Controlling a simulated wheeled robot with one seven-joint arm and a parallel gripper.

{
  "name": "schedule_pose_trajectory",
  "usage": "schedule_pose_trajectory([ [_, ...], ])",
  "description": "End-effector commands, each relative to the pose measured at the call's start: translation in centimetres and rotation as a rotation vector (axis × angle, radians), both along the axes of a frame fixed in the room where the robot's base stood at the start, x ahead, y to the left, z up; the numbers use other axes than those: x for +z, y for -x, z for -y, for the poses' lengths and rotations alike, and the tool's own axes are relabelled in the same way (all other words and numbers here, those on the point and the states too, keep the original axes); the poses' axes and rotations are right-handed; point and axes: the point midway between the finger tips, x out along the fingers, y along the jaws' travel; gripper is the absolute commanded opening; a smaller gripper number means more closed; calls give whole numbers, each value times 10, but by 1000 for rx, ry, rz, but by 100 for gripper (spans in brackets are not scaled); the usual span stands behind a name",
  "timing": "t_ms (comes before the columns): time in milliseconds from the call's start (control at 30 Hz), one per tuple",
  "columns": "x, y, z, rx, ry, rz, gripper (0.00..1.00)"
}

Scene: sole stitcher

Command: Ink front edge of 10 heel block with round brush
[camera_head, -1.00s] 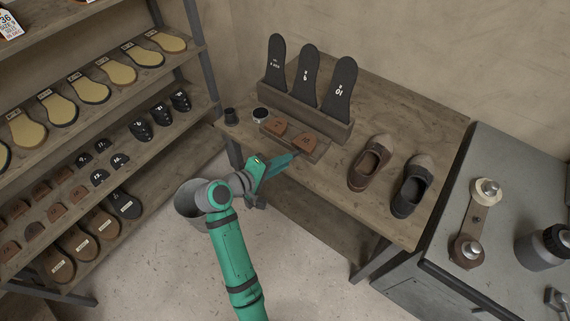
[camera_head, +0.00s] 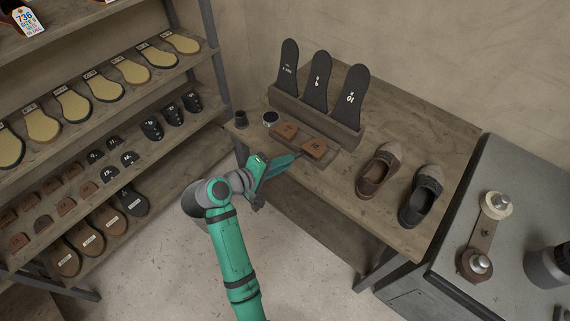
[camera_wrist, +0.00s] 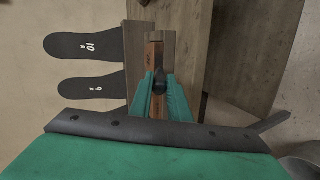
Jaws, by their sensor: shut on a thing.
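Two brown heel blocks lie on a low wooden holder (camera_head: 302,154) on the bench, in front of the black insoles. The right block (camera_head: 314,147) stands before the insole marked 10; the left block (camera_head: 284,131) is beside it. My gripper (camera_head: 297,157) is at the holder's front edge, close to the right block. In the wrist view my gripper (camera_wrist: 160,74) is shut on a small dark round thing (camera_wrist: 160,82), probably the round brush, mostly hidden by the fingers. A brown block edge (camera_wrist: 150,56) shows just beyond the fingertips; I cannot tell whether they touch.
Black insoles (camera_head: 317,80) stand in a wooden rack behind the blocks. A dark cup (camera_head: 241,119) and a small round tin (camera_head: 270,118) are at the left. Two shoes (camera_head: 379,170) stand at the right, before a grey machine (camera_head: 490,235). Shelves of soles fill the left.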

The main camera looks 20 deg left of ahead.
Motion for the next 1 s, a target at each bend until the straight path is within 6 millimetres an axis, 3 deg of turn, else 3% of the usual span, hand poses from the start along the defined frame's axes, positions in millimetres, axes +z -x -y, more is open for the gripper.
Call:
schedule_pose_trajectory([
  [333,0,-4,-7,0,-1,0,0],
  [1000,0,0,13,-2,1,0,0],
])
